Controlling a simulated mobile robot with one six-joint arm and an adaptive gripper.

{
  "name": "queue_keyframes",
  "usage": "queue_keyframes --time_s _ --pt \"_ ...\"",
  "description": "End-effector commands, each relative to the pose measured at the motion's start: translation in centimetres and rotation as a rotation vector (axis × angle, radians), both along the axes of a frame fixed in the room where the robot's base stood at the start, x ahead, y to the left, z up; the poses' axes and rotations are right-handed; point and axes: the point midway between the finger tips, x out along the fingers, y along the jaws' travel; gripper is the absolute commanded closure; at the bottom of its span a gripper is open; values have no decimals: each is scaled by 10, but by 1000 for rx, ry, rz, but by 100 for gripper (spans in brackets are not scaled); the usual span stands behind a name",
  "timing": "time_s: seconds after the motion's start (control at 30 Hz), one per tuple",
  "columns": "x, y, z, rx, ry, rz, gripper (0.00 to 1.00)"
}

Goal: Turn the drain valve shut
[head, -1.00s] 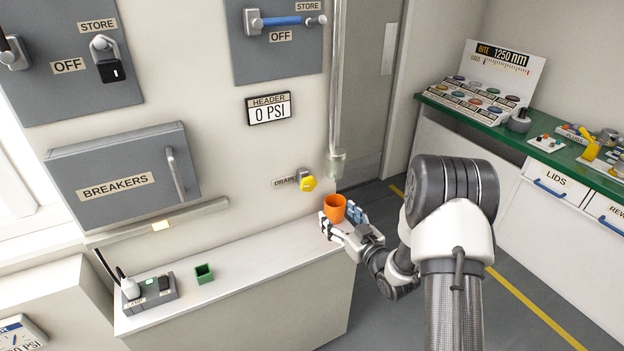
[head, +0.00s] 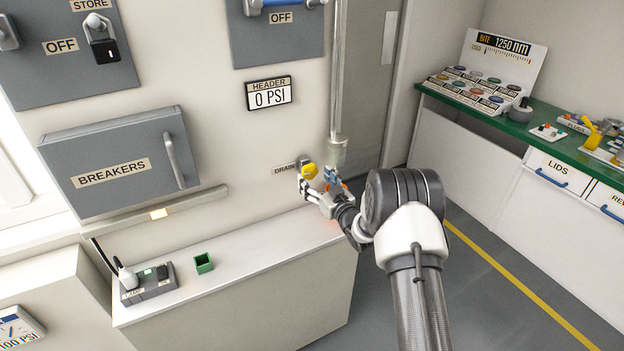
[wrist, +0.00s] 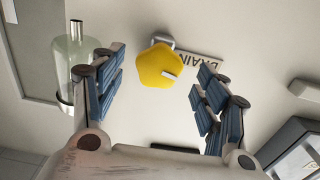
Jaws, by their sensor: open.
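The drain valve has a yellow knob (head: 309,171) on a grey stem on the wall, beside the DRAIN label (head: 284,168). In the wrist view the yellow knob (wrist: 160,67) is lobed, with a small pale mark on its face. My gripper (head: 318,179) is at the knob in the head view. In the wrist view its blue-padded fingers (wrist: 157,88) are spread wide, one on each side of the knob, with visible gaps. The gripper is open and holds nothing. I cannot tell how far the knob is turned.
A vertical pipe with a clear end (head: 335,152) stands just right of the valve; its clear part (wrist: 78,55) is close to the left finger in the wrist view.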

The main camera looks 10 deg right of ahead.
Motion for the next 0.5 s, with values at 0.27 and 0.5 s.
queue_keyframes --time_s 0.27,0.5 --pt "26 9 0 0 -1 1 33" --pt "28 9 0 1 0 0 33"
